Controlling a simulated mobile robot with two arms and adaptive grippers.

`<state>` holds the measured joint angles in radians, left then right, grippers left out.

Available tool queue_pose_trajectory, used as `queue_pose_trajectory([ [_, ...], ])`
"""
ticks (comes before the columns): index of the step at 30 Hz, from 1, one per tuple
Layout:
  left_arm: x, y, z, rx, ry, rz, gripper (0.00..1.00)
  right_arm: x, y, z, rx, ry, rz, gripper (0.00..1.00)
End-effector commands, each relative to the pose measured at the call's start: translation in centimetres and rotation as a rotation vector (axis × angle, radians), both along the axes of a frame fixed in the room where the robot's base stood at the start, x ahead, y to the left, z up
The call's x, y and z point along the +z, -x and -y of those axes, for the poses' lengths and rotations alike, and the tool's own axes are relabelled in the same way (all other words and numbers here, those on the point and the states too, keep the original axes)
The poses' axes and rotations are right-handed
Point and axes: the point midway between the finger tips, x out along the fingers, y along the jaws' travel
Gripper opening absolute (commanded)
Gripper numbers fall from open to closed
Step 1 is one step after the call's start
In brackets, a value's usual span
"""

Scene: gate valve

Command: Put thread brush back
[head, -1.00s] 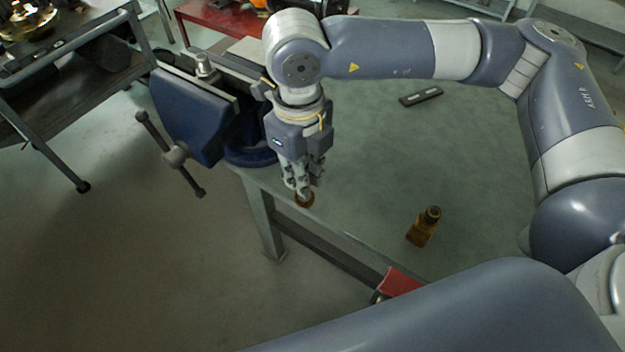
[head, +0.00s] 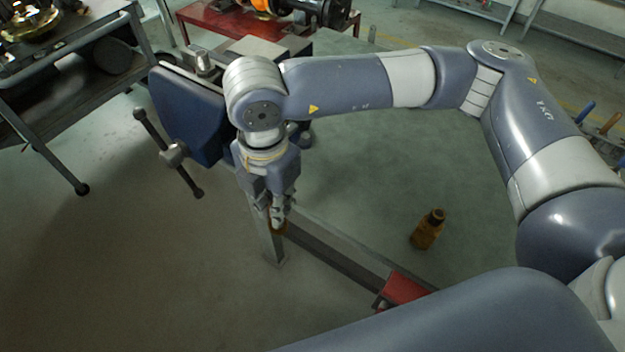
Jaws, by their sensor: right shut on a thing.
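My right gripper (head: 277,218) points down in front of the vise, at the front edge of the green workbench (head: 370,190). It is shut on the thread brush (head: 278,229), of which only a small brown-orange end shows below the fingers. The rest of the brush is hidden by the fingers. I cannot tell its height over the floor exactly, but it appears clear of the bench. My left gripper is not in view.
A blue vise (head: 190,115) with a long handle bar is at the bench's left corner. An amber bottle (head: 427,230) stands on the bench. A red object (head: 403,289) is at the front edge. Coloured tool handles (head: 585,111) show at the far right. A dark cart (head: 75,85) stands left.

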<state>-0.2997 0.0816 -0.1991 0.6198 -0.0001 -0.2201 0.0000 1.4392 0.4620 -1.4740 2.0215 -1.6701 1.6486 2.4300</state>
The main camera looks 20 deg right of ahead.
Motion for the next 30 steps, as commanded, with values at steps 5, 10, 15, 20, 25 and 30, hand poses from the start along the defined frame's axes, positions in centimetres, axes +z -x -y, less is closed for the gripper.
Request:
queue_pose_trajectory([
  [5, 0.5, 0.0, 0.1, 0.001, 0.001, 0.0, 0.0, -0.1, -1.5, 1.2, -0.037, 0.0, 0.0, 0.0],
  [10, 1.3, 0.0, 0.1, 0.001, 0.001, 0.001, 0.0, -0.4, -4.8, 4.3, -0.039, 0.0, 0.0, 0.0],
  [15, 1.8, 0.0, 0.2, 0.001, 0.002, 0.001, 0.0, -0.9, -8.2, 7.3, -0.037, 0.001, 0.001, 0.0],
  [20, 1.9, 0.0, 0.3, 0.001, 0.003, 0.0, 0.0, -1.4, -10.7, 9.5, -0.033, 0.0, 0.0, 0.0],
  [25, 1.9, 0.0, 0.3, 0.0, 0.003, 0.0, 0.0, -1.6, -11.8, 10.6, -0.029, -0.001, 0.001, 0.0],
  [30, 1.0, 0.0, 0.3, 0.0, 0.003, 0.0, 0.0, -3.2, -11.8, 10.7, -0.027, 0.001, -0.002, 0.0],
])
